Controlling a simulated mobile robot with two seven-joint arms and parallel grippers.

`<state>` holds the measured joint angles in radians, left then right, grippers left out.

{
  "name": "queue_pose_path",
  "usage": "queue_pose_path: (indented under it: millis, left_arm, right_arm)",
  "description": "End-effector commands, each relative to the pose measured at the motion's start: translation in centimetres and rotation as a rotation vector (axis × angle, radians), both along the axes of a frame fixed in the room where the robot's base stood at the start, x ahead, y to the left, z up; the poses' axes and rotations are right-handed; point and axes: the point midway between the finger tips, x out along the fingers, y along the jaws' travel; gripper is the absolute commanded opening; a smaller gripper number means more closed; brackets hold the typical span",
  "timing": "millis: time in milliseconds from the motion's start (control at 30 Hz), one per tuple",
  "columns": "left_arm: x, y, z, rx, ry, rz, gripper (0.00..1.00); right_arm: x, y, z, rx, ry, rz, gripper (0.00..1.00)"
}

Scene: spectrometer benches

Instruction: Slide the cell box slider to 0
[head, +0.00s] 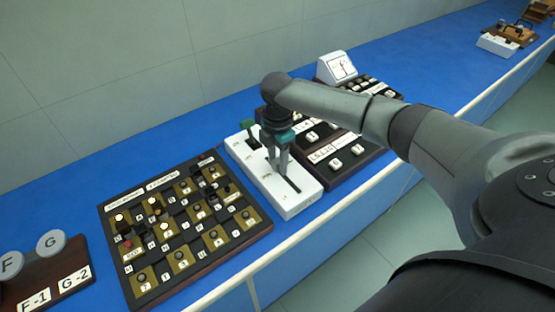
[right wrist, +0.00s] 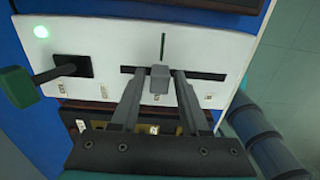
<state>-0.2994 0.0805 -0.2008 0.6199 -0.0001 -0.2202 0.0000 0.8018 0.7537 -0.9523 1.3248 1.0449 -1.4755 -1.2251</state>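The white cell box (head: 262,178) stands on the blue bench in the head view, with a dark slot along its top. In the right wrist view the cell box (right wrist: 213,52) fills the upper part. Its grey slider knob (right wrist: 158,80) sits about the middle of the black slot. My right gripper (head: 277,168) points down over the slot. In the right wrist view the right gripper (right wrist: 159,75) has one finger on each side of the knob, apparently with narrow gaps. In the head view the knob is hidden by the fingers. My left gripper is not in view.
A dark board with knobs (head: 197,257) lies left of the box. Dark button panels (head: 345,163) stand close on the right.

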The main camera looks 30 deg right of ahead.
Motion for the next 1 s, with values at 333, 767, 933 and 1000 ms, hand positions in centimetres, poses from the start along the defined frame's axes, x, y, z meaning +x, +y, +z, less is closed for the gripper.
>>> queue_pose_path:
  millis: [333,767,933,1000]
  left_arm:
    - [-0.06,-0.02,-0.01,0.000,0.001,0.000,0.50]
    - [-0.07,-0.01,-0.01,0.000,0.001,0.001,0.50]
    - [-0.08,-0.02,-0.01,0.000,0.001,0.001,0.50]
    - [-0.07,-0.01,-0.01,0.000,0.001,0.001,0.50]
  right_arm:
    - [0.01,0.02,0.04,0.000,0.000,0.000,0.05]
    - [0.02,0.02,0.05,0.001,0.000,0.000,0.00]
    - [0.02,0.02,0.06,0.001,0.000,0.000,0.00]
    - [0.02,0.02,0.06,0.001,0.000,0.000,0.00]
